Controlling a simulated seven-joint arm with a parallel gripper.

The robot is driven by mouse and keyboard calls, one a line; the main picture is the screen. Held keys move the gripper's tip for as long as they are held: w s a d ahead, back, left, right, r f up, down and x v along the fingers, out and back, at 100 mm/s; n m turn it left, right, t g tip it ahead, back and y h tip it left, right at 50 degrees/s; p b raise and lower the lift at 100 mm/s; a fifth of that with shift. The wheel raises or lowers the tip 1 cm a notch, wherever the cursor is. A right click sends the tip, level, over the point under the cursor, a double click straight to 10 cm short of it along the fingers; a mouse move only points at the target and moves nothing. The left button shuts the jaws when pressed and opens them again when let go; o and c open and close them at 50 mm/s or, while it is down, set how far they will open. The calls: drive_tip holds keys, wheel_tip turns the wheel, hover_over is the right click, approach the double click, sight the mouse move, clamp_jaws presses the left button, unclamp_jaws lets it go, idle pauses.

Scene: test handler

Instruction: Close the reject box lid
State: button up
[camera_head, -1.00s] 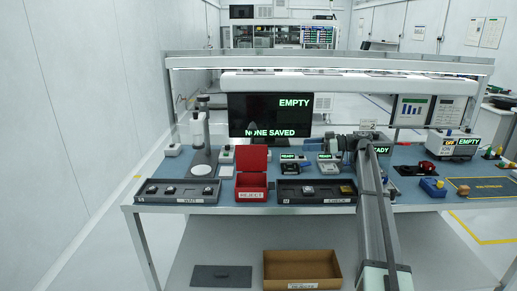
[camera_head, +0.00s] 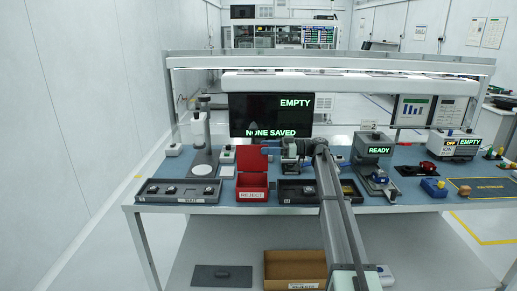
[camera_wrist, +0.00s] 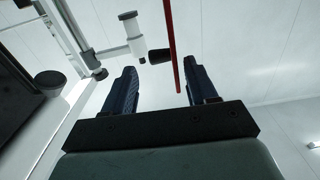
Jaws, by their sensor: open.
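The red reject box (camera_head: 252,194) stands on the blue bench top, with a white REJECT label on its front. Its red lid (camera_head: 249,158) stands open and upright at the back of the box. My gripper (camera_head: 268,150) is at the lid's upper right edge in the head view. In the wrist view my gripper (camera_wrist: 161,68) is open, its two dark fingers apart. The lid (camera_wrist: 173,45) shows there edge-on as a thin red strip between the fingers, nearer the right one. I cannot tell whether a finger touches it.
The WAIT tray (camera_head: 190,199) lies left of the box. The CHECK tray (camera_head: 292,199) lies to the right, partly under my arm. A microscope-like stand (camera_head: 203,145) is at the left. The dark monitor (camera_head: 270,112) stands behind the lid.

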sight(258, 147)
drive_tip(key=shift+a, duration=1.95)
drive_tip(key=shift+c, duration=0.3)
clamp_jaws()
